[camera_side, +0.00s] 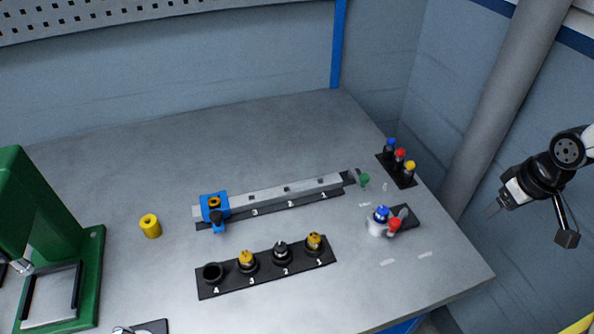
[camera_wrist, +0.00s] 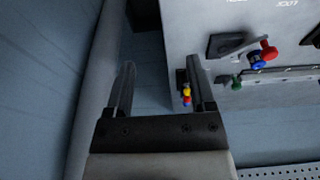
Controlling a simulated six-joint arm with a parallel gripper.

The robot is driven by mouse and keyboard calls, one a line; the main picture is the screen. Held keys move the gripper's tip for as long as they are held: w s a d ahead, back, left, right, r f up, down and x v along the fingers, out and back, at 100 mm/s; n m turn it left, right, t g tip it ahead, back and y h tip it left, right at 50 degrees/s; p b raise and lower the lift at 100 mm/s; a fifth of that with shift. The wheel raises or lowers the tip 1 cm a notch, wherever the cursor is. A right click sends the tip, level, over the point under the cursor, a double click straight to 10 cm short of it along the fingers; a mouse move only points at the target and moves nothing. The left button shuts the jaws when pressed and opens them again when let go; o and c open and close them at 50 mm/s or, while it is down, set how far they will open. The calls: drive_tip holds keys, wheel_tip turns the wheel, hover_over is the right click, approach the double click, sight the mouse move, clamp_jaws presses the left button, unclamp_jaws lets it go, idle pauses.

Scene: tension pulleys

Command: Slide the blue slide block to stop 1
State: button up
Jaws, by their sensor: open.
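The blue slide block (camera_side: 209,204) sits at the left end of the grey rail (camera_side: 300,189) in the side view. It has a brass-coloured top piece and a black knob on its front. The numbers 1, 2 and 3 run from right to left along the rail's front strip, with 1 near the right end; the block is left of 3. My gripper (camera_side: 492,212) is off the table's right side, far from the block. In the wrist view my gripper (camera_wrist: 161,80) is open and empty. Only part of the rail shows there, and the block is out of view.
A green knob (camera_side: 364,180) is at the rail's right end. A rack of coloured-top pegs (camera_side: 399,168) and a red-and-blue fixture (camera_side: 384,220) stand at right. A numbered holder (camera_side: 266,267) lies in front, a yellow cylinder (camera_side: 150,226) and green press (camera_side: 85,270) at left.

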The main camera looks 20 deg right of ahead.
drive_tip(key=shift+w, duration=0.1)
drive_tip(key=w+a+r+n, duration=0.2)
drive_tip(key=w+a+n, duration=0.1)
drive_tip(key=w+a, duration=0.7)
drive_tip(key=n+y, duration=0.3)
drive_tip(key=n, duration=0.3)
approach(215, 214)
drive_tip(key=f, duration=0.1)
drive_tip(key=shift+s+a+f+t, duration=0.1)
drive_tip(key=shift+s+f+t, duration=0.05)
drive_tip(key=shift+t, duration=0.15)
drive_tip(key=shift+f, duration=0.1)
drive_tip(key=shift+x, duration=3.8)
